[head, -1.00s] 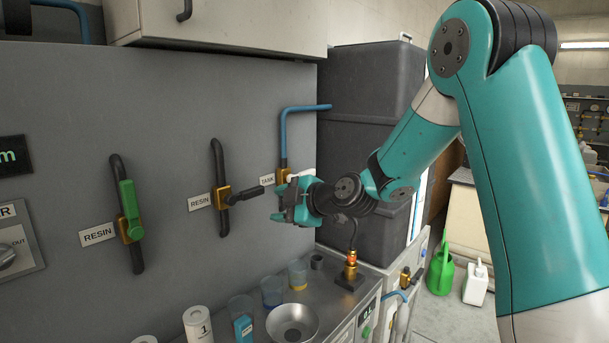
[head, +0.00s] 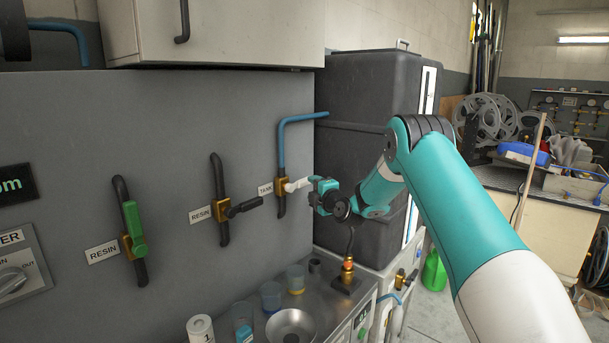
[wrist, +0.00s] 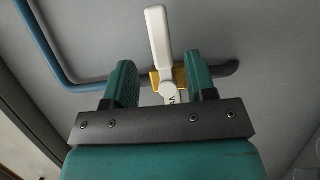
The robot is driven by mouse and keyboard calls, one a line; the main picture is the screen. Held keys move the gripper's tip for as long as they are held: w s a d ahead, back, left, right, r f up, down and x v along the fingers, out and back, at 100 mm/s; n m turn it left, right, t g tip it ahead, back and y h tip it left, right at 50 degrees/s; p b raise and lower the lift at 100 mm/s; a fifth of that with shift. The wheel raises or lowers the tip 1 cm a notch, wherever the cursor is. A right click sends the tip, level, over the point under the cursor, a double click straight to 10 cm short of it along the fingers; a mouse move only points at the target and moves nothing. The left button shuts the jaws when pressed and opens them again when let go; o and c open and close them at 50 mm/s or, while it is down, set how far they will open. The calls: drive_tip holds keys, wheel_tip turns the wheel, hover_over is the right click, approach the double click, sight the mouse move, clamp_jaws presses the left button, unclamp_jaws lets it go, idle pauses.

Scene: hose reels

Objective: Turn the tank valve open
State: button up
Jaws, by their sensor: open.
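The tank valve has a white lever handle (head: 297,184) on a brass body (head: 281,188), beside the TANK label (head: 265,188). A blue pipe (head: 283,140) runs up from it and bends right. The lever sticks out sideways, across the upright pipe. My gripper (head: 318,189) is at the lever's right end in the head view. In the wrist view the white lever (wrist: 158,45) lies between the two open teal fingers of my gripper (wrist: 161,84), with gaps on both sides. The brass body (wrist: 166,80) shows behind it. The fingertips' depth along the lever is hard to judge.
Left of the tank valve are a resin valve with a black handle (head: 244,207) and one with a green handle (head: 133,229). A dark tank (head: 352,95) stands close behind my gripper. Cups and a metal bowl (head: 292,326) stand on the counter below.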

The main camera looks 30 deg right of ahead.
sight(306, 183)
drive_tip(key=w+p, duration=0.1)
drive_tip(key=w, duration=0.5)
drive_tip(key=shift+w+d+p, duration=0.1)
drive_tip(key=shift+w+p, duration=0.2)
drive_tip(key=shift+p, duration=0.1)
clamp_jaws()
